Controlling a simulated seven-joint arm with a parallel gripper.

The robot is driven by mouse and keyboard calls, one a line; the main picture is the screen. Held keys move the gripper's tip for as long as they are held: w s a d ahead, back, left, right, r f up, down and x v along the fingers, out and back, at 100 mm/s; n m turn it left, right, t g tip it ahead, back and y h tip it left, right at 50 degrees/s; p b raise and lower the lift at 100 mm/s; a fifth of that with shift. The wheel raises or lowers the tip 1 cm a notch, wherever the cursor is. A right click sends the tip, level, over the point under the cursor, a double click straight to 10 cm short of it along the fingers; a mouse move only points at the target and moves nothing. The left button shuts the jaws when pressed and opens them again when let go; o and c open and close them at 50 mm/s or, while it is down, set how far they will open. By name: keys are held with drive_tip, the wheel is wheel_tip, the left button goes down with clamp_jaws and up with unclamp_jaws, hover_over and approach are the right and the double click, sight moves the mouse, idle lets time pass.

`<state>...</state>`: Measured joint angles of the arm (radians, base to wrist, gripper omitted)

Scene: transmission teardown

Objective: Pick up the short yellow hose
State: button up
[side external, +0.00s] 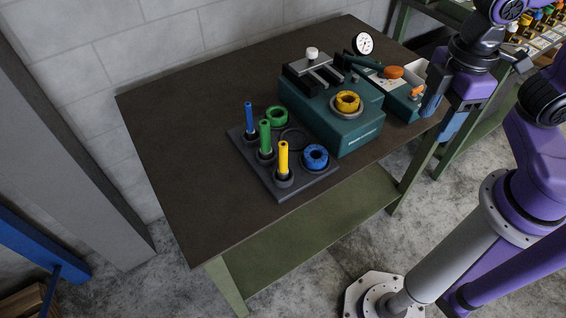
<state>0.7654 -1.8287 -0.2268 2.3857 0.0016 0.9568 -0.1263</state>
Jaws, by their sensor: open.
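The short yellow hose appears to be the yellow upright tube (283,158), which stands in a round dark socket at the front of the dark tray (262,178). A yellow ring (347,98) sits on the teal block behind and to the right. My gripper (438,112) is at the right edge of the table, well to the right of the yellow tube and apart from it. Its blue fingers are open, and I see nothing held between them.
A green tube (265,138), a blue tube (249,118), a green ring (277,116) and a blue ring (315,155) share the tray. The teal block (345,128) stands close behind. A dial gauge (363,44) rises at the back. The tabletop's left side (185,150) is clear.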

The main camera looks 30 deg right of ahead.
drive_tip(key=w+a+r+n, duration=0.2)
drive_tip(key=w+a+n, duration=0.1)
drive_tip(key=w+a, duration=0.6)
drive_tip(key=w+a+r+n, duration=0.2)
drive_tip(key=w+a+n, duration=0.1)
drive_tip(key=w+a, duration=0.6)
approach(283, 144)
drive_tip(key=f, duration=0.5)
drive_tip(key=shift+s+d+f, duration=0.1)
drive_tip(key=shift+s+d, duration=0.15)
drive_tip(key=shift+s, duration=0.05)
drive_tip(key=shift+w+a+f, duration=0.15)
drive_tip(key=shift+f, duration=1.2)
drive_tip(key=shift+w+a+f, duration=0.15)
drive_tip(key=shift+a+f, duration=0.05)
drive_tip(key=shift+f, duration=1.15)
clamp_jaws()
